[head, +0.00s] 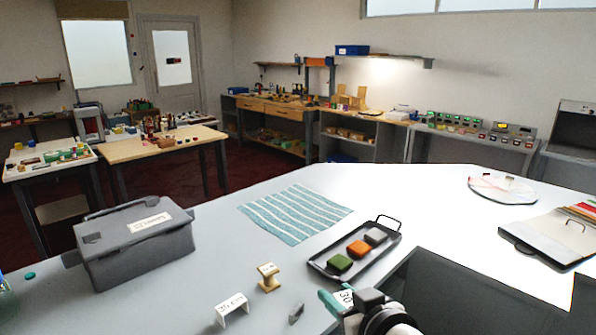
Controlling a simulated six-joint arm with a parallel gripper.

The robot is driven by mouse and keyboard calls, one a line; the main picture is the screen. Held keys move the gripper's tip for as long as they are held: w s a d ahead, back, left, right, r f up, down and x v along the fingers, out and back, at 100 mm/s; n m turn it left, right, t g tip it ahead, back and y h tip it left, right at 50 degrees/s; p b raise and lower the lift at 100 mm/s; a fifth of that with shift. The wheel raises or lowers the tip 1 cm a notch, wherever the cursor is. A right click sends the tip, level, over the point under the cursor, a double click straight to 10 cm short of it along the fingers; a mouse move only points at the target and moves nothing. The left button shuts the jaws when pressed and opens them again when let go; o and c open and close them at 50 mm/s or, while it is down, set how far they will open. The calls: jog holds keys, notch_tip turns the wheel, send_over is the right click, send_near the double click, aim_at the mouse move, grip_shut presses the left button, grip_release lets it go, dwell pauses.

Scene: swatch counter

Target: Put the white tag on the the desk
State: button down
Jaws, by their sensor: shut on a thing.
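My gripper (337,299), with teal fingers, is at the lower middle, in front of the black tray. It is shut on a small white tag (347,297) with dark marks that look like "30". The fingers and wrist hide part of the tag. I cannot tell whether the tag touches the surface below. The desk (180,300) is the pale grey counter that spreads under the gripper and across the foreground. A white folded card (232,308) with writing stands on it to the left of the gripper.
A wooden stand with a small label (268,279) and a small grey piece (296,313) are left of the gripper. The black tray (326,267) holds green, orange and grey blocks. A grey box (135,250) and a striped cloth (295,213) lie farther off. Bare counter lies between them.

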jog(key=s+d+r+m+t+h, duration=0.1)
jog(key=s+d+m+h, duration=0.1)
jog(key=d, duration=0.3)
jog(key=s+d+r+m+h, duration=0.1)
jog(key=d+m+h, duration=0.1)
jog(key=d, duration=0.4)
jog(key=a+f+n+g+y, duration=0.1)
jog(key=a+f+n+y, duration=0.1)
jog(key=a, duration=0.8)
jog(key=a+f+n+g+y, duration=0.2)
jog(key=a+n+y, duration=0.2)
jog(key=a, duration=0.6)
jog(key=w+a+f+n+g+y, duration=0.1)
jog(key=a+n+y, duration=0.3)
jog(key=a, duration=0.5)
jog(key=shift+a+f+g, duration=0.4)
jog(key=shift+g, duration=0.1)
jog(key=a+f, duration=0.2)
jog(key=a, duration=0.1)
jog(key=s+a+f, duration=0.1)
jog(key=a+f, duration=0.1)
jog(key=a, duration=0.2)
jog(key=s+a+f, duration=0.1)
jog(key=a+f, duration=0.2)
jog(key=a, duration=0.1)
jog(key=shift+s+a, duration=0.1)
jog(key=shift+s, duration=0.05)
notch_tip(320, 180, down, 3)
jog(key=shift+a+f, duration=0.1)
jog(key=shift+f, duration=0.25)
